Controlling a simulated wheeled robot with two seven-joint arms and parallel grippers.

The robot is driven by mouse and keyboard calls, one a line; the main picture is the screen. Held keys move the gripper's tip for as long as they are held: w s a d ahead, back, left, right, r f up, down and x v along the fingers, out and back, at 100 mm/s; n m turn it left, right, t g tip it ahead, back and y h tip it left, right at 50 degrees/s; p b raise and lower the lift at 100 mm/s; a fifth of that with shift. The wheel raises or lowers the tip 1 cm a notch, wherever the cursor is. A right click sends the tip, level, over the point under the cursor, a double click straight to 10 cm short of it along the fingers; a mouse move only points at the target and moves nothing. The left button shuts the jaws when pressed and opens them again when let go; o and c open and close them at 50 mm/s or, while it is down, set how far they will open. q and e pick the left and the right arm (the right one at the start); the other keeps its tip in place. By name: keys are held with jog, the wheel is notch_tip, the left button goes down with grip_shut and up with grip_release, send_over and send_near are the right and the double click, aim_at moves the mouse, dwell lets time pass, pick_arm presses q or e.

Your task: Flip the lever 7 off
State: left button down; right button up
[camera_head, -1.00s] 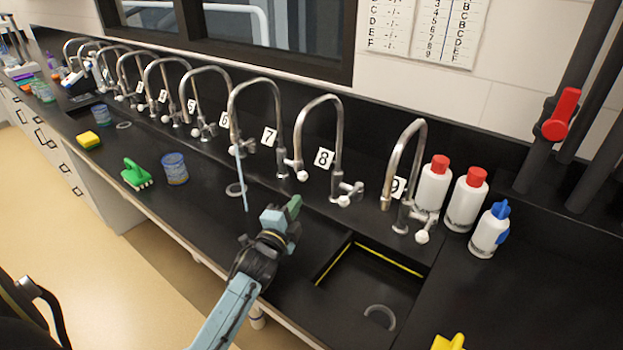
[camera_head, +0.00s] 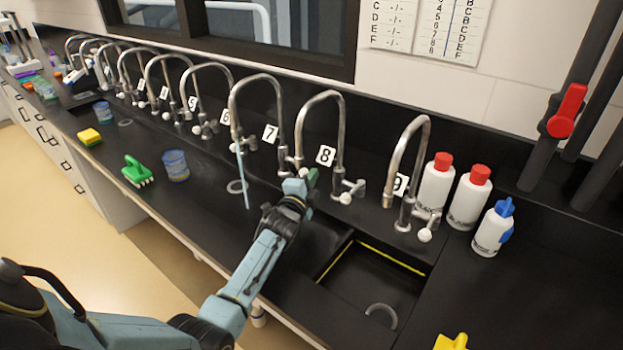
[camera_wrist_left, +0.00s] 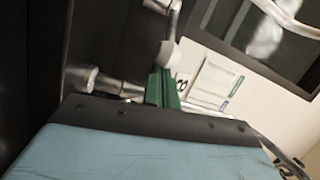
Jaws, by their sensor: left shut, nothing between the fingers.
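Tap 7 (camera_head: 280,110) is a curved metal tap beside the number 7 label (camera_head: 270,134). A pale blue stream of water (camera_head: 243,175) falls from its spout. My left gripper (camera_head: 311,178) is at the base of tap 7, between it and tap 8 (camera_head: 338,140), and hides most of the lever of tap 7. In the left wrist view its green fingers (camera_wrist_left: 163,88) are shut and empty. A pale rounded knob (camera_wrist_left: 167,52) sits right by their tips; I cannot tell whether they touch. A metal fitting (camera_wrist_left: 95,80) is left of the fingers.
Tap 9 (camera_head: 422,150) and white bottles (camera_head: 468,200) stand to the right. A yellow-edged sink (camera_head: 350,250) lies in front. A green brush (camera_head: 137,171), a blue cup (camera_head: 175,166) and a yellow sponge (camera_head: 90,137) are on the left counter. More taps line the wall leftward.

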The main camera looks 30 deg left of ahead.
pick_arm(q)
jog(key=shift+s+a, duration=0.1)
dwell(0.3)
jog(key=shift+s+a+m+h, duration=0.15)
jog(key=shift+m+h, duration=0.15)
jog(key=shift+h, duration=0.2)
jog(key=shift+s+a+m+h+p, duration=0.2)
jog(key=shift+m+h+p, duration=0.15)
jog(key=shift+h, duration=0.15)
jog(key=s+a+m+h+b, duration=0.3)
jog(key=a+m+h+b, duration=0.1)
jog(key=h, duration=0.4)
jog(key=shift+a+m+g+b, duration=0.4)
jog(key=shift+a+m, duration=0.15)
jog(key=shift+a, duration=0.8)
